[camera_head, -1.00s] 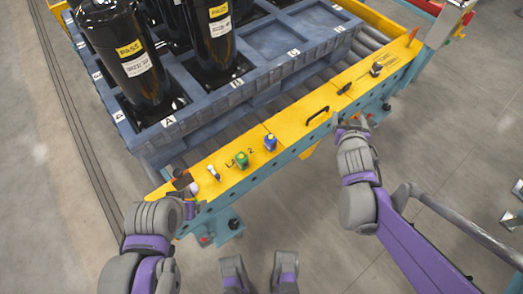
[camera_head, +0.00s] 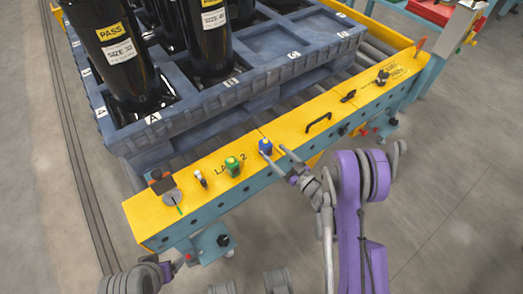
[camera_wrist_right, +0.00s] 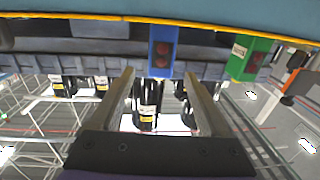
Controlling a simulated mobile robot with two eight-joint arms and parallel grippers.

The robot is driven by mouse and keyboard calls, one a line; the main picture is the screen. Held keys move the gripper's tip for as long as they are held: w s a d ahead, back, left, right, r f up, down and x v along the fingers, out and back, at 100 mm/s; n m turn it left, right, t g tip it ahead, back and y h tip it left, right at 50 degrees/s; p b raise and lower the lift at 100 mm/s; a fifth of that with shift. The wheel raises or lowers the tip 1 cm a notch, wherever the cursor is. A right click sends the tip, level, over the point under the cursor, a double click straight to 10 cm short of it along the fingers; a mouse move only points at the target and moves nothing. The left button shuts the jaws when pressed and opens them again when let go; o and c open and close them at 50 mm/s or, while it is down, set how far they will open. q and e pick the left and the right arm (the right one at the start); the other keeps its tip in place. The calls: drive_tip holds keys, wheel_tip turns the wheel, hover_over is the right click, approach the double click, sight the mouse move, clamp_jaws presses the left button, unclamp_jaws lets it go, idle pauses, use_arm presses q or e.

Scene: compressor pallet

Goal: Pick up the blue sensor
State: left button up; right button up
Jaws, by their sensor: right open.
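The blue sensor (camera_head: 265,146) stands upright on the yellow rail (camera_head: 285,132), just right of the green sensor (camera_head: 233,166). My right gripper (camera_head: 273,153) is open, with its fingertips close to the blue sensor on its near right side. In the right wrist view the blue sensor (camera_wrist_right: 162,52) appears ahead of and between the two spread fingers (camera_wrist_right: 163,85). I cannot tell whether the fingers touch it. My left gripper (camera_head: 175,266) is low at the left, and its fingers are too unclear to judge.
The green sensor also shows in the right wrist view (camera_wrist_right: 250,58). A black handle (camera_head: 318,122) is right of the blue sensor. A small white-and-black part (camera_head: 201,178) and a round grey disc (camera_head: 173,197) lie left. Black compressors (camera_head: 205,40) stand in a blue-grey pallet (camera_head: 190,118) behind.

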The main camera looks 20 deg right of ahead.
drive_tip(key=x, duration=0.9)
drive_tip(key=shift+w+a+r, duration=0.1)
drive_tip(key=shift+w+a, duration=0.05)
drive_tip(key=shift+w, duration=0.1)
drive_tip(key=shift+c, duration=0.2)
clamp_jaws()
